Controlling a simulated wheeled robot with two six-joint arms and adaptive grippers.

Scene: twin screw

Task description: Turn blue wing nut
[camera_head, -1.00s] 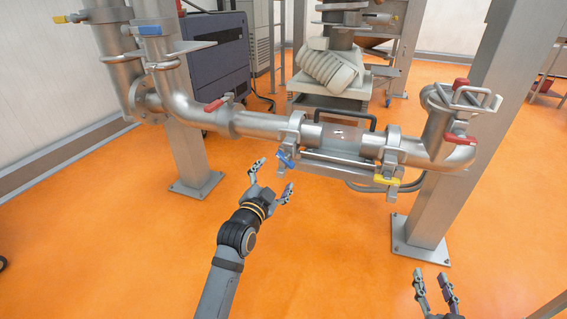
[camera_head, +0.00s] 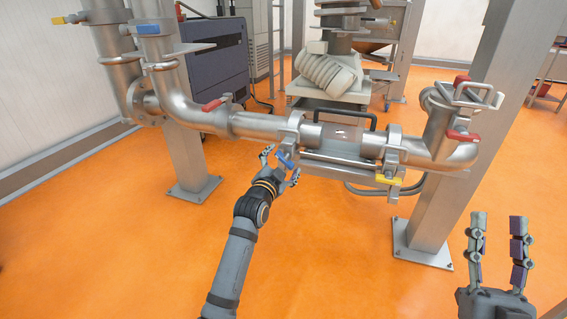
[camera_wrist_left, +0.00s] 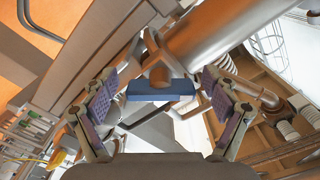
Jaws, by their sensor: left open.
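The blue wing nut (camera_head: 286,160) sits on the clamp at the left end of the clear pipe section in the head view. In the left wrist view the blue wing nut (camera_wrist_left: 160,89) lies between the two finger pads, a little beyond them. My left gripper (camera_head: 279,163) is open around the nut's place, with a finger to each side; it also shows in the left wrist view (camera_wrist_left: 160,103). I cannot tell that either pad touches the nut. My right gripper (camera_head: 498,222) is open and empty at the lower right, far from the nut.
A yellow wing nut (camera_head: 388,180) hangs on the clamp to the right. Red handles (camera_head: 214,104) sit on the steel pipe (camera_head: 262,127). A steel post (camera_head: 435,200) stands between the right gripper and the pipe. The orange floor in front is clear.

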